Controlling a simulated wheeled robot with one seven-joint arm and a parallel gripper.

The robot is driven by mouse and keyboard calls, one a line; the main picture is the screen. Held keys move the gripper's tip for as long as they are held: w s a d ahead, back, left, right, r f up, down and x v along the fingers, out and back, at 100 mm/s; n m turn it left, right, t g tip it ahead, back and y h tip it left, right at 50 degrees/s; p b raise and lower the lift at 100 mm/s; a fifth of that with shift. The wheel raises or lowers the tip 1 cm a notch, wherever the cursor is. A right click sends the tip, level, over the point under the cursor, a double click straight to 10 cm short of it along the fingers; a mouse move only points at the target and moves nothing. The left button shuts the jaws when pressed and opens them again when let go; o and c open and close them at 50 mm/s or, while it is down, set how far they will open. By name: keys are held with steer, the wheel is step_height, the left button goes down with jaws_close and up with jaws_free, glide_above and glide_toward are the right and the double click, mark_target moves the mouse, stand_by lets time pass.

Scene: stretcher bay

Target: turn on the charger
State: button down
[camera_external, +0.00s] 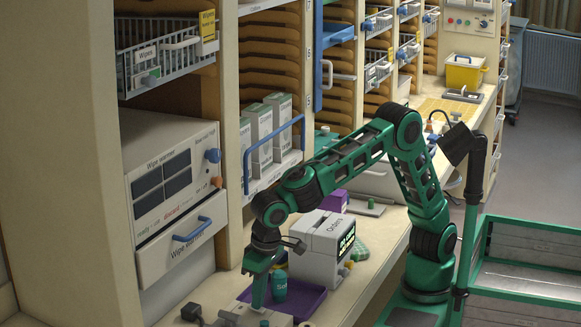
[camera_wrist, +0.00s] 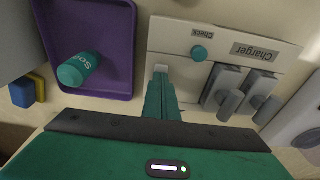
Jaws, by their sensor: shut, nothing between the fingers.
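The charger (camera_wrist: 222,42) is a pale panel labelled "Charger" in the wrist view. It has a teal knob (camera_wrist: 199,53) by a "Check" label, and grey handle-like parts (camera_wrist: 243,95) on its right. A small pale switch-like part (camera_wrist: 160,70) is at its left edge. My gripper (camera_wrist: 161,80) is shut and empty, with its fingertips at or just over that part; I cannot tell whether they touch. In the external view my gripper (camera_external: 258,304) points down at the charger (camera_external: 238,313), which is partly cut off by the bottom edge.
A purple tray (camera_wrist: 122,90) with a teal bottle (camera_wrist: 80,68) lies left of the charger in the wrist view. A white "Orders" box (camera_external: 318,262) stands on the counter behind my gripper. A drawer with a blue handle (camera_external: 192,229) is at left.

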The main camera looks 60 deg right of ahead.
steer(key=shift+s+f, duration=0.15)
steer(key=shift+s, duration=0.1)
step_height(320, 180, up, 14)
steer(key=s, duration=0.1)
steer(key=shift+s, duration=0.2)
steer(key=shift+w+r+t, duration=0.2)
steer(key=shift+t, duration=0.2)
stand_by(0.4)
glide_toward(264, 310)
steer(key=w+f, duration=0.2)
steer(key=f, duration=0.1)
steer(key=w+f, duration=0.2)
steer(key=w, duration=0.1)
steer(key=shift+f, duration=0.4)
